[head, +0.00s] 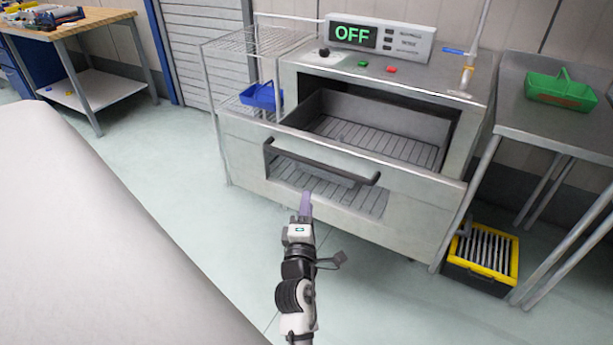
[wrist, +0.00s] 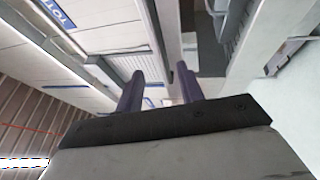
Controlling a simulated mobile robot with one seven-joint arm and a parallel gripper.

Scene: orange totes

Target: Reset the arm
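My gripper (head: 305,203) points away from me in the head view, just in front of a steel machine (head: 240,150) and below its dark bar handle (head: 320,163). In that view the purple fingers overlap the machine's lower front, and I cannot tell whether they touch it. In the wrist view two purple fingers (wrist: 160,88) stand apart with nothing between them, so the gripper is open and empty. The machine's display (head: 352,36) reads OFF. Its chamber (head: 385,125) is open above the handled front panel and shows a slatted floor with nothing seen on it.
A blue basket (head: 262,96) sits on a wire rack left of the machine. A green basket (head: 560,90) stands on a steel table at right, with a yellow-rimmed black crate (head: 483,251) on the floor beneath. A large white surface (head: 90,230) fills the lower left. Floor between is clear.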

